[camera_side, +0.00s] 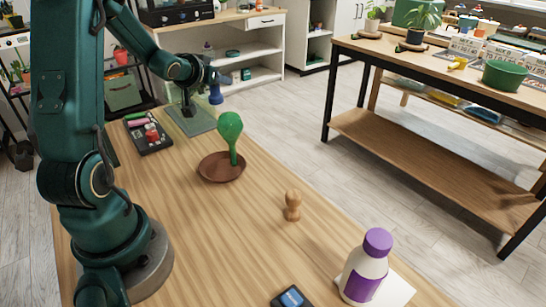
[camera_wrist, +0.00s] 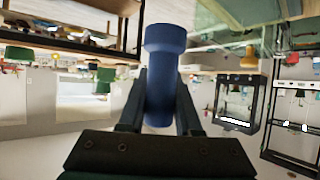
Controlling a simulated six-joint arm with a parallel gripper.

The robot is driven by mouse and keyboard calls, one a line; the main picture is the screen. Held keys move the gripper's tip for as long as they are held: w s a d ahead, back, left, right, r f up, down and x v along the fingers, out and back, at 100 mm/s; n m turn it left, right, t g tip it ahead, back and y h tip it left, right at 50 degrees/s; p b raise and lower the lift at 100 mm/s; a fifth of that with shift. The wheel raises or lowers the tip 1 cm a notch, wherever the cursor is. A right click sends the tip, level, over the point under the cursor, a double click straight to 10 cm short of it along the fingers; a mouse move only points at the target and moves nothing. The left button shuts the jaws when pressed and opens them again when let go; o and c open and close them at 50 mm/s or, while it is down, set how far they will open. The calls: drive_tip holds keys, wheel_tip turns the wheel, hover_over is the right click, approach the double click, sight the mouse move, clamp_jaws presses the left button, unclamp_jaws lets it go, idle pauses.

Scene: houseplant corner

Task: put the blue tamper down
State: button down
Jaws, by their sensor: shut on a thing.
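The blue tamper (camera_side: 215,92) is held by my gripper (camera_side: 210,77) at the far end of the wooden table. In the wrist view the blue tamper (camera_wrist: 165,50) stands between the two dark fingers of my gripper (camera_wrist: 160,82), its wider round end sticking out beyond them. In the side view it appears above and near the right far corner of a green mat (camera_side: 200,123). Its height over the table is hard to judge, and I cannot tell whether it touches anything.
A dark tray (camera_side: 149,135) with red and green items lies left of the mat. A brown saucer (camera_side: 221,168) holds a green scoop-like thing (camera_side: 230,133). A wooden tamper-like piece (camera_side: 293,205) and a purple-capped bottle (camera_side: 366,267) stand nearer. Bare table lies between them.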

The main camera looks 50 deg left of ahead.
drive_tip(key=s+a+n+g+y, duration=0.1)
drive_tip(key=s+a+n+g, duration=0.1)
drive_tip(key=s+a+r+n+g+y, duration=0.1)
drive_tip(key=s+n+g+y, duration=0.1)
drive_tip(key=n, duration=0.1)
drive_tip(key=s+a+r+n+g+y, duration=0.1)
drive_tip(key=s+a+n+g, duration=0.1)
drive_tip(key=n+g, duration=0.1)
drive_tip(key=shift+a+r+y, duration=0.25)
drive_tip(key=shift+a+y, duration=0.05)
drive_tip(key=shift+y, duration=0.1)
drive_tip(key=s+d+f+n+g+h, duration=0.1)
drive_tip(key=s+d+f+n+g, duration=0.3)
drive_tip(key=s, duration=0.5)
drive_tip(key=s+d+f+n+g, duration=0.1)
drive_tip(key=s+d+n+g, duration=0.35)
drive_tip(key=s, duration=0.35)
drive_tip(key=shift+w+d+f, duration=0.15)
drive_tip(key=shift+w+f, duration=0.05)
drive_tip(key=shift+f, duration=1.2)
drive_tip(key=shift+w+d+f, duration=0.15)
drive_tip(key=shift+w+f, duration=0.05)
drive_tip(key=shift+f, duration=1.15)
drive_tip(key=shift+w+d+f, duration=0.15)
drive_tip(key=shift+w+f, duration=0.05)
drive_tip(key=shift+f, duration=1.2)
drive_tip(key=shift+f, duration=0.15)
